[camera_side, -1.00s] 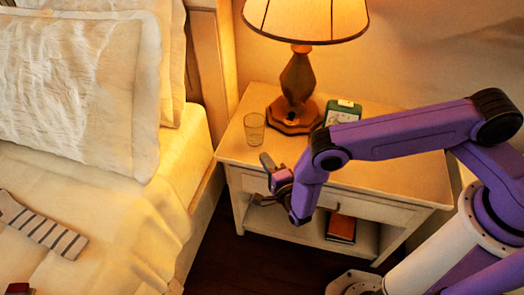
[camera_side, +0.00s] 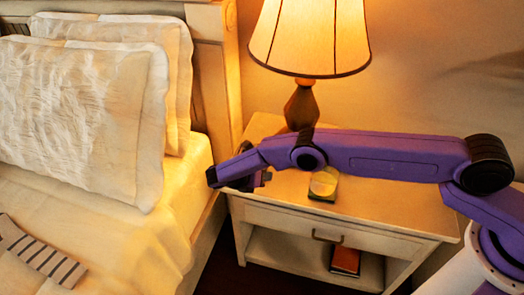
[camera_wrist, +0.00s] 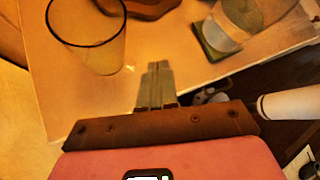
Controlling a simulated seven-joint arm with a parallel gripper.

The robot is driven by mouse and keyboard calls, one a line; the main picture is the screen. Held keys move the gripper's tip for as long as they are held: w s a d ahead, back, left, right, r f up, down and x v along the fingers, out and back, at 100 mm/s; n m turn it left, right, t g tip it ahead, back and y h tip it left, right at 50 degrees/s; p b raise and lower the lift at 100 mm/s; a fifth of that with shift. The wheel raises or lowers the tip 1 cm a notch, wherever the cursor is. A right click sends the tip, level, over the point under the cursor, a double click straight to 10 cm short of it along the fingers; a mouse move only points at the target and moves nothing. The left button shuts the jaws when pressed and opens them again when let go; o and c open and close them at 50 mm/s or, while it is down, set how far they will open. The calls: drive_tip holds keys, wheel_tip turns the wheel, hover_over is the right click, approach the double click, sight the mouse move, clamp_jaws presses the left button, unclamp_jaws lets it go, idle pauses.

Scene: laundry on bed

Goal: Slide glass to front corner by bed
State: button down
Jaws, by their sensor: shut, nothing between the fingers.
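A clear empty glass (camera_wrist: 88,38) stands on the nightstand top (camera_wrist: 65,85) at the upper left of the wrist view, near the bed-side edge. My arm hides it in the side view. My gripper (camera_wrist: 157,70) is shut and empty, with its fingertips right of this glass and apart from it in the picture. In the side view, only a bit of the gripper shows below my wrist, near the nightstand's front left corner. A second glass (camera_wrist: 240,18) stands on a green coaster (camera_wrist: 213,42) to the right; it also shows in the side view (camera_side: 324,181).
A lit lamp (camera_side: 310,35) stands at the back of the nightstand; its wooden base (camera_wrist: 140,6) shows in the wrist view. The bed (camera_side: 150,230) lies left of the nightstand. An orange book (camera_side: 345,261) lies on the lower shelf.

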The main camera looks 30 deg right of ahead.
drive_tip(key=w+a+r+m+g+y, duration=0.2)
drive_tip(key=w+a+r+m+y, duration=0.4)
drive_tip(key=a+m+y, duration=0.3)
drive_tip(key=shift+n+h, duration=0.3)
drive_tip(key=shift+n, duration=0.2)
drive_tip(key=shift+s+d+f, duration=0.1)
drive_tip(key=shift+s+d, duration=0.05)
drive_tip(key=shift+d, duration=2.6)
drive_tip(key=shift+s+d+f, duration=0.1)
drive_tip(key=shift+d, duration=2.65)
drive_tip(key=shift+s+d+f, duration=0.1)
drive_tip(key=shift+d+f, duration=0.1)
drive_tip(key=shift+f, duration=0.65)
